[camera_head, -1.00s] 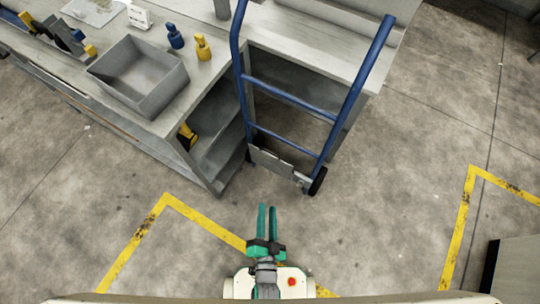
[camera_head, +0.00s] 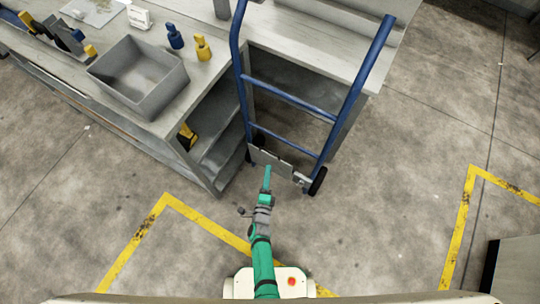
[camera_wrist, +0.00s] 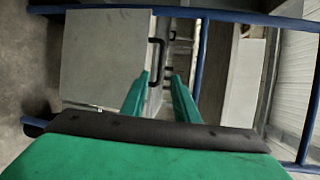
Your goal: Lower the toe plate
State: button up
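The blue hand truck (camera_head: 300,105) stands upright before the workbench. Its grey toe plate (camera_head: 283,165) is folded up against the bottom of the frame, between the wheels. My gripper (camera_head: 267,168) is just in front of the plate, pointing at it; contact cannot be told from the head view. In the wrist view, a light grey panel (camera_wrist: 100,55), apparently the toe plate, lies left of the fingers. A black handle-like bracket (camera_wrist: 159,48) shows by its right edge. My green fingers (camera_wrist: 158,78) are open with a gap and nothing visibly held between them.
The workbench (camera_head: 160,120) carries a grey bin (camera_head: 135,78), a blue bottle (camera_head: 174,38) and a yellow bottle (camera_head: 202,47). Its open shelves lie left of and behind the truck. The concrete floor (camera_head: 390,200) right of the truck is clear.

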aim_at(270, 156)
jog(key=x, duration=0.9)
jog(key=shift+w, duration=0.2)
jog(key=shift+d, duration=0.1)
grip_shut()
